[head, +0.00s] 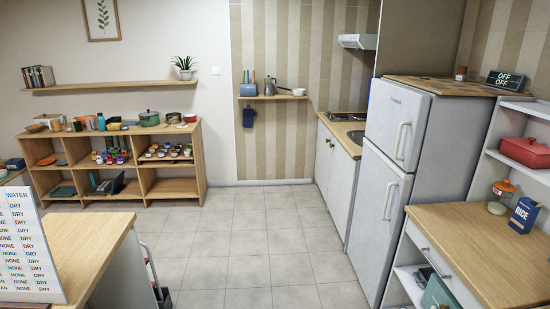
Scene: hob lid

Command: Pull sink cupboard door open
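The low kitchen unit stands against the right wall beyond the fridge, with a hob (346,116) at its far end. A grey sink (355,137) is set in its wooden top at the near end, partly hidden by the fridge. The white cupboard front under the sink (343,190) is seen at a steep angle and looks closed. Its near edge is close to the fridge, and I cannot make out its handle clearly. Neither of my grippers shows in the head view.
A white fridge (377,204) stands just this side of the unit. A wood-topped counter (480,234) is at near right, another (92,238) at near left with a printed board (26,245). The tiled floor (250,245) between them is clear. Shelves (144,191) line the back.

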